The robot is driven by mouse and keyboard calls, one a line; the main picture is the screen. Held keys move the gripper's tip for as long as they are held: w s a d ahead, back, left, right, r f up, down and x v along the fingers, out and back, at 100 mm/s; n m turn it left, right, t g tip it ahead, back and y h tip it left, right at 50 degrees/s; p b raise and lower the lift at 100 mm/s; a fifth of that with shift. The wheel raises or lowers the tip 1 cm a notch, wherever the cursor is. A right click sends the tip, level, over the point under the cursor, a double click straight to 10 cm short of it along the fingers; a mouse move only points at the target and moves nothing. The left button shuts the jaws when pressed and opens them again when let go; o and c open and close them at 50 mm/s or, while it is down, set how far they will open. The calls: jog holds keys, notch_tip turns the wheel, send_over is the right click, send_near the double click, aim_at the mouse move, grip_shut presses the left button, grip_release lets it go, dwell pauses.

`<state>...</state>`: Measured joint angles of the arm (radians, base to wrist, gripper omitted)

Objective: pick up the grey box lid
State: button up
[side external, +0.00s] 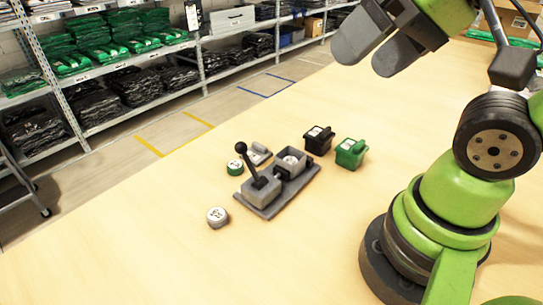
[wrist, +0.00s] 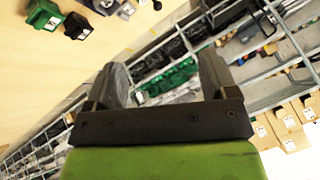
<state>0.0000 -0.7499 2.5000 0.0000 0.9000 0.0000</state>
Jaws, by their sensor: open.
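The grey piece that looks like the grey box lid (side external: 259,153) lies on the table behind a grey base plate (side external: 268,207). On the plate stand a black-knobbed lever (side external: 243,160) and an open grey box (side external: 292,164) with a round whitish piece inside. My gripper (side external: 366,52) is open and empty, high above the table, up and to the right of the lid. In the wrist view my gripper (wrist: 163,78) shows two spread fingers with nothing between them. I cannot make out the lid for certain in the wrist view.
A black box (side external: 318,140) and a green box (side external: 351,153) stand right of the plate. A round green-sided piece (side external: 235,167) and a round grey piece (side external: 217,217) lie left of it. The front table is clear. Shelves with bagged clothes (side external: 100,45) stand beyond.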

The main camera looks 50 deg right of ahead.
jog(key=w+d+n+g, duration=0.1)
jog(key=w+d+g, duration=0.1)
jog(key=w, duration=0.7)
jog(key=n+g+h, duration=0.2)
jog(key=n+g, duration=0.1)
jog(key=g, duration=0.2)
send_over(256, 153)
jog(key=f, duration=2.5)
jog(key=shift+s+a+f, duration=0.15)
jog(key=shift+s, duration=0.25)
jog(key=f, duration=0.5)
jog(key=shift+w+f, duration=0.3)
jog(key=shift+w, duration=0.05)
jog(key=shift+c, duration=0.3)
jog(key=c, duration=0.6)
